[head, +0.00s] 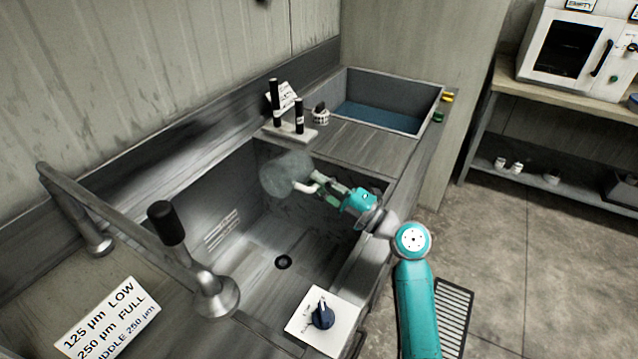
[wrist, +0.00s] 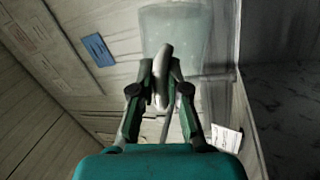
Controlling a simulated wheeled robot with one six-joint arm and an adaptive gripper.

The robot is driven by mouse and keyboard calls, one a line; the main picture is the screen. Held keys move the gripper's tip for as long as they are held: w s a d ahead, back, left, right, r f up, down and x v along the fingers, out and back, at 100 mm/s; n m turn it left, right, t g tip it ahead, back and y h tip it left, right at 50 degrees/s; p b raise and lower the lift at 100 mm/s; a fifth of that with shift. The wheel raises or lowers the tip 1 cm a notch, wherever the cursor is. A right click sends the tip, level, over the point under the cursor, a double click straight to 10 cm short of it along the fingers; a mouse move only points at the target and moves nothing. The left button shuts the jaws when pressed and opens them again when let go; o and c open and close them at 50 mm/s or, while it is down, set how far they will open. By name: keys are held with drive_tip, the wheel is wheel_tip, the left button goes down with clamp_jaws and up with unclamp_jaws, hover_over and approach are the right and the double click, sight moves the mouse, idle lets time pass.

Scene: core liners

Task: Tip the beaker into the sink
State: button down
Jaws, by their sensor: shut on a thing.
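My gripper (head: 326,192) is shut on the handle of a clear, translucent beaker (head: 284,174). The beaker is held over the far end of the grey metal sink (head: 245,262), and it looks tilted onto its side, pointing left. In the wrist view the gripper's fingers (wrist: 161,85) close on the pale handle, with the beaker (wrist: 182,35) beyond it. I cannot tell whether the beaker holds liquid. The sink's dark drain (head: 283,262) shows on its floor.
A second basin with blue in the bottom (head: 378,117) lies beyond a flat ledge. A bent metal pipe (head: 130,225) crosses the near left side. A dial (head: 321,315) sits at the front. A shelf with an oven (head: 570,50) stands right.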

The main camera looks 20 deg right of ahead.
drive_tip(key=m+h, duration=0.1)
drive_tip(key=m, duration=0.3)
drive_tip(key=shift+a+t, duration=0.1)
drive_tip(key=shift+t, duration=0.2)
drive_tip(key=m+h, duration=0.2)
drive_tip(key=m, duration=0.7)
drive_tip(key=shift+s+m+h, duration=0.1)
drive_tip(key=shift+m+h, duration=0.2)
drive_tip(key=shift+h, duration=0.1)
drive_tip(key=shift+a+m+g+h, duration=0.1)
drive_tip(key=shift+m+g+h, duration=0.35)
drive_tip(key=shift+m, duration=1.25)
